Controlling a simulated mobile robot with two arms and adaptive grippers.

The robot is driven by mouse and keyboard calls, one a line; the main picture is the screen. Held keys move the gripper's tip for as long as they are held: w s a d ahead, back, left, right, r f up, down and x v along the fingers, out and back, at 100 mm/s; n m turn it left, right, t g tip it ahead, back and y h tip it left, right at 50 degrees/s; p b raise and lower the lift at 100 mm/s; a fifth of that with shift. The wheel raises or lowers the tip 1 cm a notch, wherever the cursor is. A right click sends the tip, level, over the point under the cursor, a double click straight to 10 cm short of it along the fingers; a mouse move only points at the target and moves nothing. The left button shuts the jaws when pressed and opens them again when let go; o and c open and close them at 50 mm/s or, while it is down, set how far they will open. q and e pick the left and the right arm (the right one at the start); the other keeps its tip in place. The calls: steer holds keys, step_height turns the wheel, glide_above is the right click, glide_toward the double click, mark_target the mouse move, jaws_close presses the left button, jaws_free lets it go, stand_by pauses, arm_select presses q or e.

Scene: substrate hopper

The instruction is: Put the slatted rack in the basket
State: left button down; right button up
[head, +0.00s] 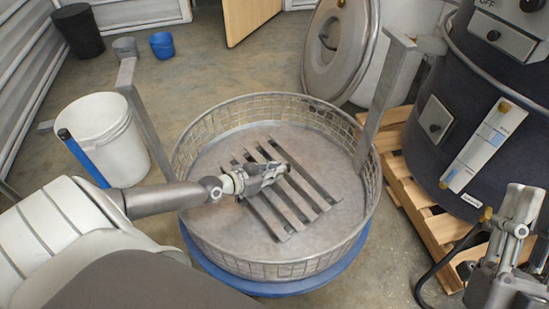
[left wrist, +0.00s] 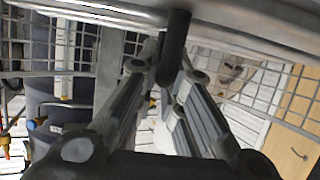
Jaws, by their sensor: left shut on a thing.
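The slatted rack (head: 308,190), several grey parallel bars, is inside the outline of the round wire-mesh basket (head: 190,146). It looks roughly flat over the basket's pale floor; I cannot tell whether it touches. My left gripper (head: 284,169) reaches over the basket's left side and is shut on the rack near its middle, hiding part of it. In the left wrist view a dark bar (left wrist: 176,45) of the rack stands between the fingertips. The basket's mesh wall (left wrist: 262,88) is behind it.
Two upright metal posts (head: 388,95) (head: 146,120) stand at the basket. A blue round base (head: 270,289) lies beneath. A white bucket (head: 104,135) is left.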

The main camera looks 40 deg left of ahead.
arm_select(q)
steer(key=shift+w, duration=0.1)
arm_select(e)
steer(key=shift+s+r+t+y, duration=0.4)
steer(key=shift+s, duration=0.05)
arm_select(q)
steer(key=c, duration=2)
jaws_free()
steer(key=shift+f, duration=0.1)
steer(key=o, duration=0.5)
steer(key=shift+c, duration=0.2)
arm_select(e)
steer(key=shift+d+h, duration=0.1)
steer(key=shift+h, duration=0.2)
